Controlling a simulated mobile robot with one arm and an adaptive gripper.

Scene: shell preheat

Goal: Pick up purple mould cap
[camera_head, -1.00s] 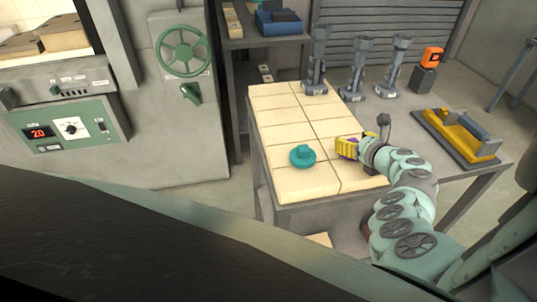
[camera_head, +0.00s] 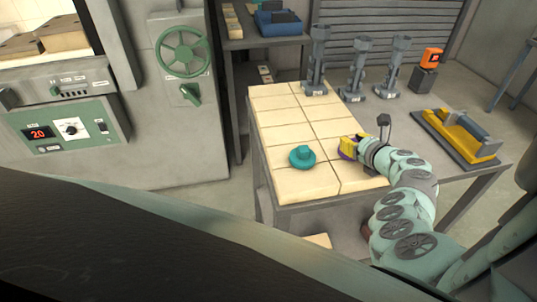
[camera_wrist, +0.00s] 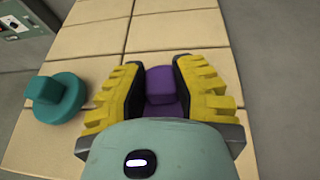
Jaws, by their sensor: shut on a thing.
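The purple mould cap (camera_wrist: 161,88) is between the two yellow-padded fingers of my gripper (camera_wrist: 161,85) in the wrist view. The fingers are shut on its raised middle part, and its wider base shows beyond and below them. In the head view my gripper (camera_head: 349,146) is low over the right side of the cream tiled tabletop, and only a sliver of purple shows at its left. I cannot tell whether the cap still touches the tiles.
A teal mould cap (camera_head: 302,157) lies on the tiles (camera_head: 283,132) to the left of my gripper; it also shows in the wrist view (camera_wrist: 54,98). Several grey stands (camera_head: 357,72) line the back. A yellow and grey tool (camera_head: 457,136) lies at the right.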

